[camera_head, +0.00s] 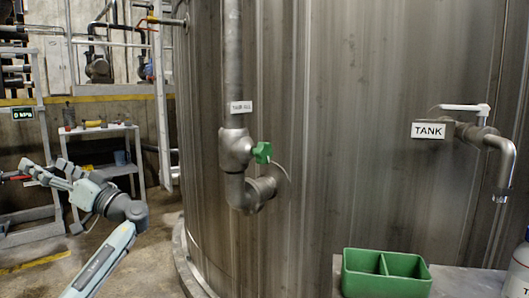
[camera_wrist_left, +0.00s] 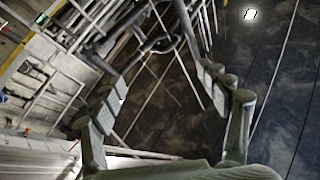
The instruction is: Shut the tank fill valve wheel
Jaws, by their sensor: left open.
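The tank fill valve has a small green wheel (camera_head: 262,152) on the right side of a grey valve body (camera_head: 235,150). It sits on a vertical pipe in front of the large metal tank, below a small label (camera_head: 241,107) that seems to read TANK FILL. My left gripper (camera_head: 46,169) is open and empty, well to the left of the wheel and a little lower in the head view. Its spread fingers also show in the left wrist view (camera_wrist_left: 158,75), with nothing between them; the wheel does not show there. My right gripper is not in view.
The tank wall (camera_head: 350,100) fills the middle and right. A tap (camera_head: 490,140) with a TANK sign (camera_head: 429,130) sticks out at right. A green divided box (camera_head: 386,273) stands on a ledge below. A grey shelf (camera_head: 105,150) stands behind my left gripper.

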